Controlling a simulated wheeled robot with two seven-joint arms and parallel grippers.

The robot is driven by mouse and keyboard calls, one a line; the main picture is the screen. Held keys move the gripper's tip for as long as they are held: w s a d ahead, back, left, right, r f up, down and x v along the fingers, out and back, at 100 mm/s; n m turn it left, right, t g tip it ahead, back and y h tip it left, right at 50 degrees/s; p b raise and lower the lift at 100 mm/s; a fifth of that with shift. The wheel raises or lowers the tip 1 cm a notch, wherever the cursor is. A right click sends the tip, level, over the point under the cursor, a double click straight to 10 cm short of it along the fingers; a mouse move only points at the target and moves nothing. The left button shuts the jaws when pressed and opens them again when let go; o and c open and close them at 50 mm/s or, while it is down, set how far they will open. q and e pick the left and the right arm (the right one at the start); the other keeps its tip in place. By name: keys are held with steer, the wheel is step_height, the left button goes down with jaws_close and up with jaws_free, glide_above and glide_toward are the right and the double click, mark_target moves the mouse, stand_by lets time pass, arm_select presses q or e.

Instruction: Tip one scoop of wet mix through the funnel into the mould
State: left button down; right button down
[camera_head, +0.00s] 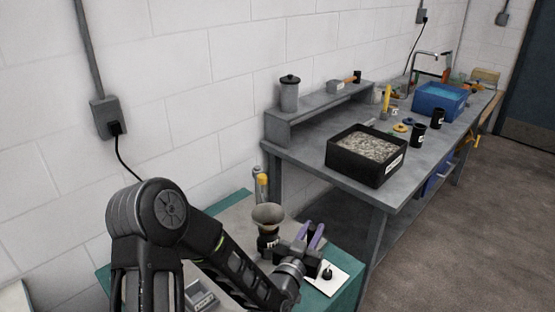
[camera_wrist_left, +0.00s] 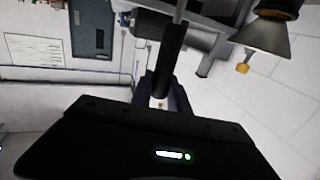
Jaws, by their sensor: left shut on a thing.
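My left gripper (camera_head: 314,236) is beside the funnel, to its right. In the left wrist view it is shut on a black handle (camera_wrist_left: 174,55) with a thin metal shaft, likely the scoop; its bowl and any load are not clear. The grey funnel (camera_head: 268,213) stands mouth up over a dark labelled container (camera_head: 267,243), probably the mould. The funnel also shows in the left wrist view (camera_wrist_left: 262,38), apart from the handle. A black tray (camera_head: 358,167) of grey speckled mix (camera_head: 368,146) stands on the long bench. My right gripper is out of view.
The funnel stands on a low teal-edged table (camera_head: 345,296) with a white card (camera_head: 328,280) near its right edge. The grey bench (camera_head: 318,151) holds a lidded canister (camera_head: 290,95), black cups (camera_head: 418,134) and a blue basin (camera_head: 438,98). Floor at right is clear.

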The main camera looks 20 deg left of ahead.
arm_select(q)
steer(key=shift+w, duration=0.1)
steer(key=shift+w+r+b, duration=0.1)
steer(key=shift+w+b, duration=0.2)
steer(key=shift+b, duration=0.2)
steer(key=w+r+m+h+b, duration=0.3)
steer(key=w+r+h+b, duration=0.15)
steer(key=w+b, duration=0.4)
steer(key=s+a+r+n+y+b, duration=0.2)
steer(key=a+r+y+b, duration=0.1)
steer(key=a+r+b, duration=0.7)
steer(key=shift+s+a+r, duration=0.35)
steer(key=shift+s+r, duration=0.05)
steer(key=shift+r, duration=0.3)
steer(key=shift+f, duration=0.15)
